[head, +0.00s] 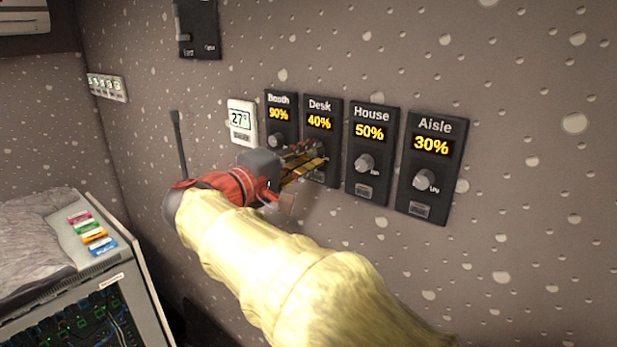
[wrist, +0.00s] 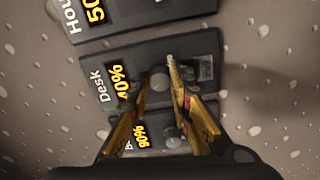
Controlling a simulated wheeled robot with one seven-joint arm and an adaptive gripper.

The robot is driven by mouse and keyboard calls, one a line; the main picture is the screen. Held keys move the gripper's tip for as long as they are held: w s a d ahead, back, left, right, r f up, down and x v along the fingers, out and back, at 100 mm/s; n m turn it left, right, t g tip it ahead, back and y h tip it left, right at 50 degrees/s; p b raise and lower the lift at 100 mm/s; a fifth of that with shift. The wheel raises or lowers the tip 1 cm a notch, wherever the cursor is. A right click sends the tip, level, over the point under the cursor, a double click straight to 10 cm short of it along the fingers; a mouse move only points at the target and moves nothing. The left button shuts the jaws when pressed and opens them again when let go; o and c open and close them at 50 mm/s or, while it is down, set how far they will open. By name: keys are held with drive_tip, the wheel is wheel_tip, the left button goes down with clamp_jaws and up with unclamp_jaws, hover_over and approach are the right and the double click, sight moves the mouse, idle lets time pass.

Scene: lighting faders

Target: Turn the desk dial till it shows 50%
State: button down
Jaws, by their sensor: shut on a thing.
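The desk dimmer panel (head: 322,109) is a black plate on the wall, labelled Desk, and its display (head: 320,122) reads 40%. It also shows in the wrist view (wrist: 98,68), where the picture is turned sideways. My gripper (head: 322,160) reaches the lower part of this panel and covers its dial in the head view. In the wrist view my gripper (wrist: 158,72) has its two yellow fingers on either side of the desk dial (wrist: 158,80), shut on it. The dial is mostly hidden between the fingers.
The booth panel (head: 281,98) at 90% is close on the left, with its knob near my gripper. The house panel (head: 372,115) at 50% and aisle panel (head: 431,123) at 30% are on the right. A thermostat (head: 242,121) hangs left of the panels.

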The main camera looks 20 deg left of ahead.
drive_tip(key=m+b, duration=0.2)
drive_tip(key=b, duration=0.1)
drive_tip(key=m+b, duration=0.2)
drive_tip(key=shift+f+b, duration=0.4)
drive_tip(key=m+b, duration=0.2)
drive_tip(key=b, duration=0.1)
drive_tip(key=shift+r+m, duration=0.1)
drive_tip(key=shift+m, duration=0.3)
drive_tip(key=c, duration=1.6)
unclamp_jaws()
drive_tip(key=shift+r, duration=0.15)
drive_tip(key=v, duration=1.2)
